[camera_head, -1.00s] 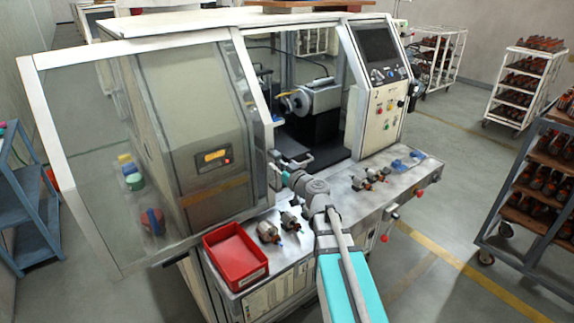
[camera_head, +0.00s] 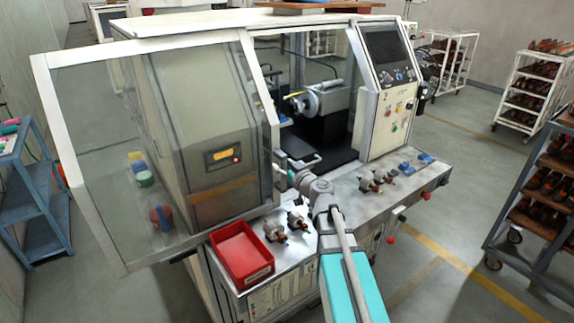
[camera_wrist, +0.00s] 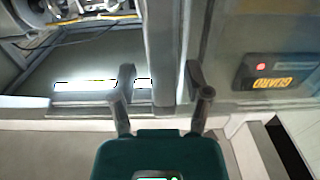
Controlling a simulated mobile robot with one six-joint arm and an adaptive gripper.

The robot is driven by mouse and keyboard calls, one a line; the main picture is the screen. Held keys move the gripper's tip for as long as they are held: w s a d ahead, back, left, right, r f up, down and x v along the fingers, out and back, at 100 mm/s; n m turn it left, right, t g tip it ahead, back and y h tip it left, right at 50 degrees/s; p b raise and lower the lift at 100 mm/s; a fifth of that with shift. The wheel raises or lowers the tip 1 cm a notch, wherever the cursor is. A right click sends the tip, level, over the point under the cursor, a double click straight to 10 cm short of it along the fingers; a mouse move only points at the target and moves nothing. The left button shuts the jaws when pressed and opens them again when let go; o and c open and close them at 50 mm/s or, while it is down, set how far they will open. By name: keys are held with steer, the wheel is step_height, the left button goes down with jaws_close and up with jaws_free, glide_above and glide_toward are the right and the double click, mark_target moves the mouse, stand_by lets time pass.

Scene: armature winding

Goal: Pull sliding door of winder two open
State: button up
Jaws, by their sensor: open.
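The winder's sliding door (camera_head: 262,100) is a clear panel in a white frame. It stands to the left, reaching past the machine's left side, and the winding bay (camera_head: 312,130) shows open at its right edge. My gripper (camera_head: 284,172) is at the lower part of the door's right edge. In the wrist view my gripper (camera_wrist: 162,88) is open, with its two fingers apart and the upright door edge (camera_wrist: 162,45) seen between and beyond them. I cannot tell whether the fingers touch the door or its handle.
A red tray (camera_head: 240,254) and several small armatures (camera_head: 275,230) lie on the front ledge. The control panel (camera_head: 388,80) is right of the bay. A blue shelf (camera_head: 35,200) stands left, and a loaded rack (camera_head: 540,190) stands right. Floor between is free.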

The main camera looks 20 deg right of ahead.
steer(key=v, duration=0.7)
steer(key=shift+s, duration=0.2)
stand_by(0.7)
